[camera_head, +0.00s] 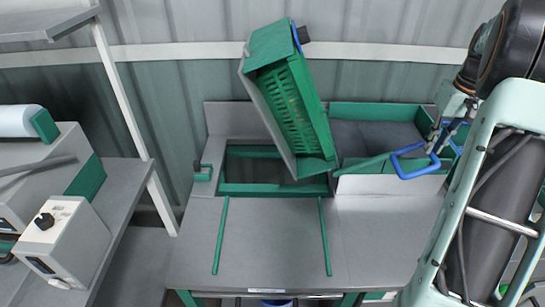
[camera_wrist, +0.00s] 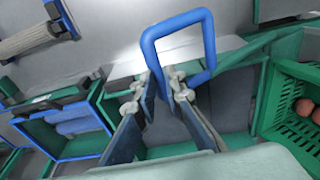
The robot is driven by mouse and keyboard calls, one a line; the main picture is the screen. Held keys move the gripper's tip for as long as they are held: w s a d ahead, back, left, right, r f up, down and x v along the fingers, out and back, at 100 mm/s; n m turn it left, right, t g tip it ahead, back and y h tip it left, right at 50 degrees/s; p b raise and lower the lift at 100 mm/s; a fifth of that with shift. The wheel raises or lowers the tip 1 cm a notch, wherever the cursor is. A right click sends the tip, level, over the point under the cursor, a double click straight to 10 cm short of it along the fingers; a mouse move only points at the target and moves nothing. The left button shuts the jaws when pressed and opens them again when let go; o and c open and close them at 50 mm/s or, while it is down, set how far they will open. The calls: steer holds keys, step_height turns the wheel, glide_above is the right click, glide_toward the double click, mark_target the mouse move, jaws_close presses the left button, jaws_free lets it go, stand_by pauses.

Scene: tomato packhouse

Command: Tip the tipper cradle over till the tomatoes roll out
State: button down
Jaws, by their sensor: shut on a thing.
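The tipper cradle (camera_head: 265,105), grey with green edges, stands steeply tilted in the head view with a slotted green crate (camera_head: 297,105) in it. A green bar (camera_head: 362,163) runs from near its lower right end to a blue loop handle (camera_head: 404,172). My gripper (camera_head: 435,150) is shut on this handle; in the wrist view the loop (camera_wrist: 208,42) rises beyond the fingertips (camera_wrist: 166,80). Reddish tomatoes (camera_wrist: 304,107) show in a green crate (camera_wrist: 284,82) at the right of the wrist view. I cannot tell whether it is the tilted crate. No tomatoes show in the head view.
A green-edged grey bay (camera_head: 375,133) lies right of the cradle. The grey table (camera_head: 270,240) in front is clear except for two green rails (camera_head: 221,235). A grey control box (camera_head: 62,240) and a shelf (camera_head: 45,25) stand at left.

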mark_target(431, 158)
steer(key=shift+a+f, duration=0.45)
steer(key=shift+a, duration=0.15)
steer(key=shift+d+f+b, duration=0.3)
steer(key=shift+f+b, duration=0.1)
steer(key=shift+f, duration=0.35)
steer(key=shift+d+f+b, duration=0.35)
steer(key=shift+f+b, duration=0.1)
steer(key=shift+f, duration=0.25)
steer(key=shift+d+f+b, duration=0.3)
steer(key=shift+f+b, duration=0.1)
steer(key=shift+f, duration=0.35)
steer(key=shift+w+d, duration=0.1)
steer(key=shift+d, duration=0.1)
